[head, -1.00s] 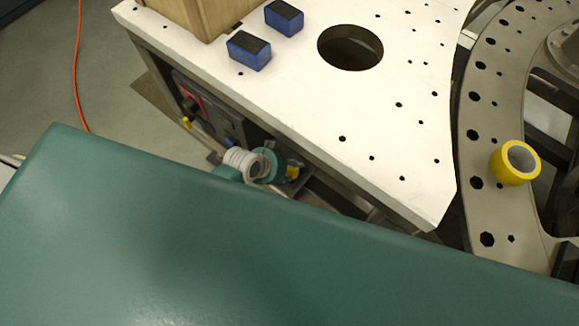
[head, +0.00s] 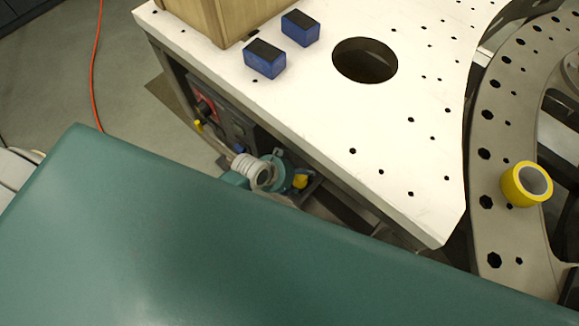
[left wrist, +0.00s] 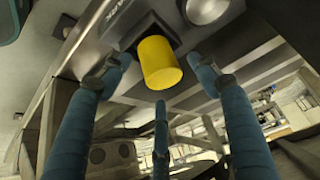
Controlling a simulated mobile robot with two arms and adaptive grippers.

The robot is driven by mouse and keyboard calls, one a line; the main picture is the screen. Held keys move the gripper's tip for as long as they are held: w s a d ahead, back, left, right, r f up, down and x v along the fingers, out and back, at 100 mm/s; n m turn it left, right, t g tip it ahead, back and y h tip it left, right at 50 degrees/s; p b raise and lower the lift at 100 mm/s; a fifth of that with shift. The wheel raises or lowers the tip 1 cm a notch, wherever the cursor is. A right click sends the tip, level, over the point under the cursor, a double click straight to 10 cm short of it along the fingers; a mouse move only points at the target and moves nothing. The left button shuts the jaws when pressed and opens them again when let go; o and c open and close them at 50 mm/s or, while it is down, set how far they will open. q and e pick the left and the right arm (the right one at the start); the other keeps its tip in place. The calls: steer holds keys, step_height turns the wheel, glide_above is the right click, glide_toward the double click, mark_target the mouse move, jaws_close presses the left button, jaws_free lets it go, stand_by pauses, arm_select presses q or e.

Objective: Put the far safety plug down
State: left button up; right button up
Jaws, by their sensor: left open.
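A yellow safety plug (left wrist: 160,62) fills the middle of the left wrist view, its base at a dark square holder. Another small yellow piece (head: 198,126) is by the panel farther left. My right gripper is not in view.
The white table (head: 300,95) has a large round hole and holds two blue blocks (head: 265,62) (head: 300,30) and a wooden box (head: 225,15). A yellow tape roll (head: 522,184) lies on the grey ring at right. A broad green surface (head: 200,250) fills the foreground.

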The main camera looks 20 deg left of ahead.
arm_select(q)
steer(key=v, duration=1.1)
steer(key=s+a+f+n+g+y, duration=0.1)
steer(key=s+a+f, duration=0.15)
steer(key=f, duration=0.45)
steer(key=s+a+f+n+y, duration=0.1)
steer(key=s+a+f, duration=0.1)
steer(key=s+f, duration=0.35)
steer(key=s+a+f+n+g+y, duration=0.1)
steer(key=s+a+f, duration=0.1)
steer(key=f, duration=0.7)
steer(key=s+f+g, duration=0.1)
steer(key=s+f, duration=0.2)
steer(key=s, duration=0.4)
steer(key=s+f, duration=0.4)
steer(key=s, duration=0.3)
steer(key=s+f+n+g, duration=0.1)
steer(key=s+f, duration=0.3)
steer(key=s, duration=0.3)
steer(key=shift+s+f+g+p, duration=0.25)
steer(key=shift+s+g+p, duration=0.1)
steer(key=shift+p, duration=0.1)
steer(key=shift+c, duration=0.2)
